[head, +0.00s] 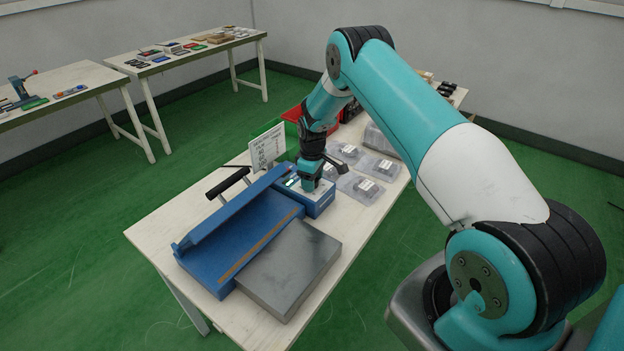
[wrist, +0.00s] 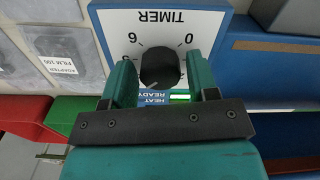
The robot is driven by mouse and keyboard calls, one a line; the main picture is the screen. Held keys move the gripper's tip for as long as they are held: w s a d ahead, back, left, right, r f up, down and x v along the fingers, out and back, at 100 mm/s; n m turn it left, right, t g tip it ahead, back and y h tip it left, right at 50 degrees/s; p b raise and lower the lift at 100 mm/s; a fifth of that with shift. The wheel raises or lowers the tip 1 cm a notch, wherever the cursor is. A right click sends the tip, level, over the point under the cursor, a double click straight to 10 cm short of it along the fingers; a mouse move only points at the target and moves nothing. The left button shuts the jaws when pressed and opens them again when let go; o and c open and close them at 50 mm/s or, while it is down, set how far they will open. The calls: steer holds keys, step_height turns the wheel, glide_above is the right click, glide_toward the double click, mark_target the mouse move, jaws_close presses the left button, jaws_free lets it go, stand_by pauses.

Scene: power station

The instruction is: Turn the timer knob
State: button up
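The timer knob (wrist: 159,68) is a round black dial on a white panel marked TIMER (wrist: 120,22), seen upside down in the wrist view. My gripper (wrist: 160,75) has its two teal fingers on either side of the knob, with a visible gap between each finger and the knob. In the head view my gripper (head: 311,178) points down over the blue timer box (head: 318,206), and hides the knob there. A green light shows by the HEAT READY label (wrist: 155,96).
A blue sealing machine (head: 225,240) with a black handle and a grey metal plate (head: 290,268) stand left of the box. A sign (head: 267,147) stands behind it. Clear packets (head: 359,187) lie to its right. A red bin (head: 292,113) is at the back.

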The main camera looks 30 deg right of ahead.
steer(key=c, duration=0.6)
steer(key=shift+m+b, duration=0.3)
steer(key=m+b, duration=0.2)
steer(key=shift+f+m, duration=0.15)
steer(key=shift+m, duration=0.15)
steer(key=m+b, duration=0.1)
steer(key=m, duration=0.2)
steer(key=m+b, duration=0.2)
steer(key=shift+r+m, duration=0.2)
steer(key=shift+m, duration=0.2)
steer(key=o, duration=0.9)
